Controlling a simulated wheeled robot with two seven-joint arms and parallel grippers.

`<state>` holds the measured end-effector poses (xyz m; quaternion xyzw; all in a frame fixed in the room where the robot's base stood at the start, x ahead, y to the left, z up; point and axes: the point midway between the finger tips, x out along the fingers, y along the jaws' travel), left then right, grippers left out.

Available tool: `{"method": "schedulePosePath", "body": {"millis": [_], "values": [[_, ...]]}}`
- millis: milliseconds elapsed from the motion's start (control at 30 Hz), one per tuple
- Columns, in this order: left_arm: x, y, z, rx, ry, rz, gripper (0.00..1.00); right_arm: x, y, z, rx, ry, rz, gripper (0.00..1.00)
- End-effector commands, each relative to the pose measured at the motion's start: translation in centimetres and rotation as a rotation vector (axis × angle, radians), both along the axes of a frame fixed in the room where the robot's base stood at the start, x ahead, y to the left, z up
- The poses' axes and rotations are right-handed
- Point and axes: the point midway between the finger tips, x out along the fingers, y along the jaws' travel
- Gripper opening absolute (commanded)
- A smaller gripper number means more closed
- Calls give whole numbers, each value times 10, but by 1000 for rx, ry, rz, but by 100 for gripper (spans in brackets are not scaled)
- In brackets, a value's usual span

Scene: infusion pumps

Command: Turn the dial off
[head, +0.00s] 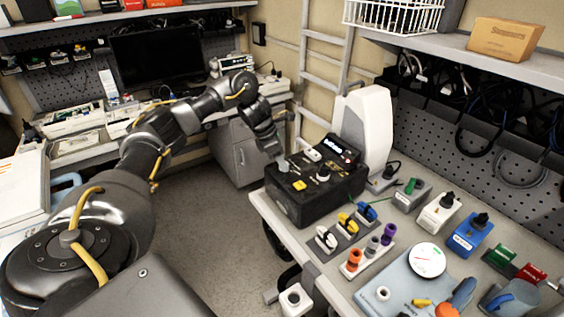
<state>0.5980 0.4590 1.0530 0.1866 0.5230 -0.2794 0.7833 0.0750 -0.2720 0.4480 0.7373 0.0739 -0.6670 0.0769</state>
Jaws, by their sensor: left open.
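A black box-shaped device (310,198) stands at the left end of the workbench. Its top panel has a lit display (337,149), a small knob (323,174), a grey knob (283,166) and a yellow part (299,185). I cannot tell for sure which of these is the dial, or its setting. My left gripper (277,153) reaches in from the left, pointing down at the panel's far left corner, close to the grey knob. It is open; its fingers are small, and I cannot tell whether they touch anything. My right gripper is not in view.
A tall white unit (364,130) stands right behind the device. Coloured connectors (352,223), small knob boxes (439,213) and a round white gauge (427,260) crowd the workbench. A shelf (470,57) overhangs the right. The floor (200,230) left of the bench is clear.

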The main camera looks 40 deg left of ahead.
Motion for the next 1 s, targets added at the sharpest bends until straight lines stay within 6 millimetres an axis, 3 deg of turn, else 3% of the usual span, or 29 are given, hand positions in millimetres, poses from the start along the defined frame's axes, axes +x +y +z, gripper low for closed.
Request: {"method": "schedulePosePath", "body": {"millis": [400,733,1000], "values": [[2,-2,-7,0,0,0,50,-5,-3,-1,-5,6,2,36],[2,-2,-7,0,0,0,7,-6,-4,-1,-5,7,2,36],[2,-2,-7,0,0,34,6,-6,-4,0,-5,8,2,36]]}}
